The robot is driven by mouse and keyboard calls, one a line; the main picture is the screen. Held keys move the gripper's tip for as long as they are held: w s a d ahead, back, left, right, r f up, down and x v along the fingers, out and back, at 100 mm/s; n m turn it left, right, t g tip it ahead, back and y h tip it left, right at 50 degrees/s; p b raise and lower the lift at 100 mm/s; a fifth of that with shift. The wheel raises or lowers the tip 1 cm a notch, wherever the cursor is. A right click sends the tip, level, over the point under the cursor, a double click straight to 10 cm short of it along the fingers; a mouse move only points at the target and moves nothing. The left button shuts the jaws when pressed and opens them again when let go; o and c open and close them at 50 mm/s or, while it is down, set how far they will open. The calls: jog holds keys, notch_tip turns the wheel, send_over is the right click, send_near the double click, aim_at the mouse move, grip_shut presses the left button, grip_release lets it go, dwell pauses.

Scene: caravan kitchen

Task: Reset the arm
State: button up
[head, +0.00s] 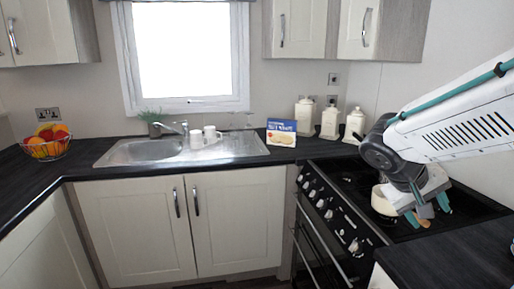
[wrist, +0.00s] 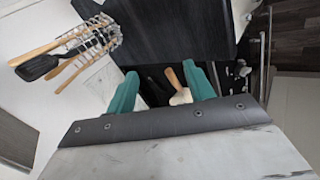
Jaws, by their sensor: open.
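My arm reaches in from the right in the head view, white with a teal stripe and a dark wrist joint. My gripper (head: 427,210) hangs over the right part of the black hob, pointing down. Its two teal fingers are apart, and they also show in the wrist view (wrist: 163,85). A cream pan (head: 383,201) sits on the hob just left of my gripper and is partly hidden by it. In the wrist view a wooden-handled item (wrist: 176,80) shows between the fingers; I cannot tell how far below them it is. I see nothing gripped.
The oven front (head: 325,225) has a row of knobs. Three cream canisters (head: 330,122) and a blue-and-white box (head: 281,132) stand behind the hob. The sink (head: 150,151) and fruit basket (head: 48,143) are further left. A wire utensil rack (wrist: 95,38) shows in the wrist view.

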jog(key=s+a+y, duration=0.4)
jog(key=s, duration=0.5)
jog(key=s+a+y, duration=0.4)
jog(key=s+a, duration=0.1)
jog(key=s, duration=0.5)
jog(key=shift+f, duration=0.25)
jog(key=shift+a, duration=0.1)
